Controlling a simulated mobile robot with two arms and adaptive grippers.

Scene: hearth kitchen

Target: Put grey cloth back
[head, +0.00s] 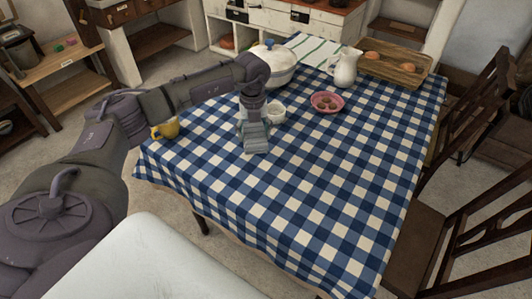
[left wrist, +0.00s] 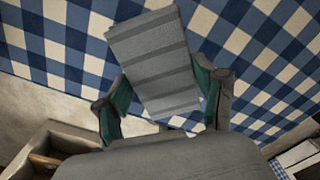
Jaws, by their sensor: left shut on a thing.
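My left gripper (head: 254,114) is over the near left part of the table, pointing down, and shut on the grey cloth (head: 256,139). In the left wrist view the cloth (left wrist: 150,52) is a folded grey rectangle with darker stripes, lying between the two green-padded fingers (left wrist: 163,92). It hangs over the blue and white checked tablecloth (head: 290,190); I cannot tell whether it touches it. My right gripper is not in view.
A yellow mug (head: 167,129) stands at the left table edge. A white cup (head: 275,113), pink plate (head: 318,97), white tureen (head: 276,66), white pitcher (head: 344,70), striped towel (head: 312,49) and wooden tray (head: 415,67) are farther back. The near tabletop is clear. Chairs (head: 480,200) stand right.

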